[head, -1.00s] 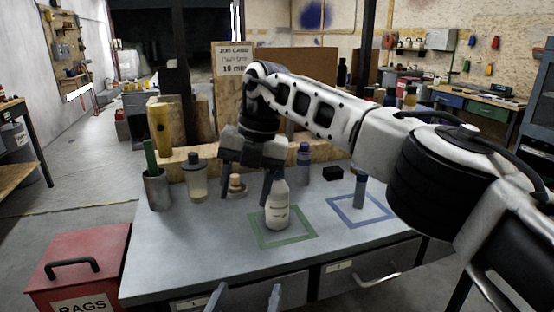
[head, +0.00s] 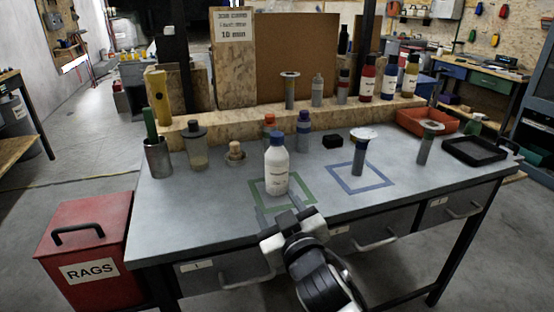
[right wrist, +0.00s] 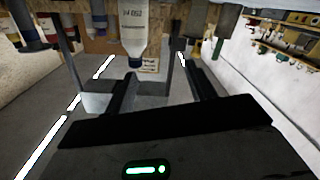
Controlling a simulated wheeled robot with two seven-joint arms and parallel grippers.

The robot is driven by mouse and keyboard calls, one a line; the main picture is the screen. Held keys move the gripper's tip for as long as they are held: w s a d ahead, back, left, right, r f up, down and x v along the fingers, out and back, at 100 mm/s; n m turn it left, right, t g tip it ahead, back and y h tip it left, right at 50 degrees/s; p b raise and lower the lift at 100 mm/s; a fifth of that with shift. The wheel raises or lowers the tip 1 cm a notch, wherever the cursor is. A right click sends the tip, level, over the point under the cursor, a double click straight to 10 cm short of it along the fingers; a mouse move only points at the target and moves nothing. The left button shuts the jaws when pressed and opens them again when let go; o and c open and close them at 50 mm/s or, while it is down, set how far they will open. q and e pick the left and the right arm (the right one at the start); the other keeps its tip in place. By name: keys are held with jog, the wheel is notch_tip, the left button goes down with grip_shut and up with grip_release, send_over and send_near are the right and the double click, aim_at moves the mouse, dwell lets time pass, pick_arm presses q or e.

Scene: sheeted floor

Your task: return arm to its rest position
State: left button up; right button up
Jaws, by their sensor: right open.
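My right gripper (head: 281,208) is at the bottom centre of the head view, at the front edge of the workbench, with its arm low below it. Its two fingers are apart with nothing between them. In the right wrist view the open fingers (right wrist: 160,90) also show, with the bottle (right wrist: 133,38) upside down beyond them. The white bottle with a blue cap (head: 276,168) stands upright inside the green square outline (head: 301,205), just beyond the fingertips and apart from them. My left gripper is not in view.
A red rags bin (head: 85,240) stands at left. The bench's front left is clear.

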jog(key=s+d+f+m+g+h, duration=0.4)
jog(key=s+d+f+g+h, duration=0.15)
jog(key=s+d+f, duration=0.6)
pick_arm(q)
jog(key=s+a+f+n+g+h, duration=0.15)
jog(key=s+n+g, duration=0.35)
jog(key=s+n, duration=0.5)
pick_arm(e)
jog(key=s+d+f+m+g, duration=0.1)
jog(key=s+d+f+g, duration=0.25)
jog(key=s, duration=0.55)
jog(key=s+d+f+g, duration=0.2)
jog(key=s+d+g, duration=0.25)
jog(key=s, duration=0.45)
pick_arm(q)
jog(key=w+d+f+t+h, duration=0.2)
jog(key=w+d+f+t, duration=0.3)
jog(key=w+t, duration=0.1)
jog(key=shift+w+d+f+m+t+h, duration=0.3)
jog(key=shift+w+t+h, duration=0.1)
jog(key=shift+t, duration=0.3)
pick_arm(e)
jog(key=w+a+f+t+y, duration=0.3)
jog(key=w+a+f+t, duration=0.1)
jog(key=w+a+t, duration=0.1)
jog(key=shift+w+a+f+t, duration=0.15)
jog(key=shift+w+a+t, duration=0.2)
jog(key=shift+w+t, duration=0.6)
jog(key=shift+s, duration=0.2)
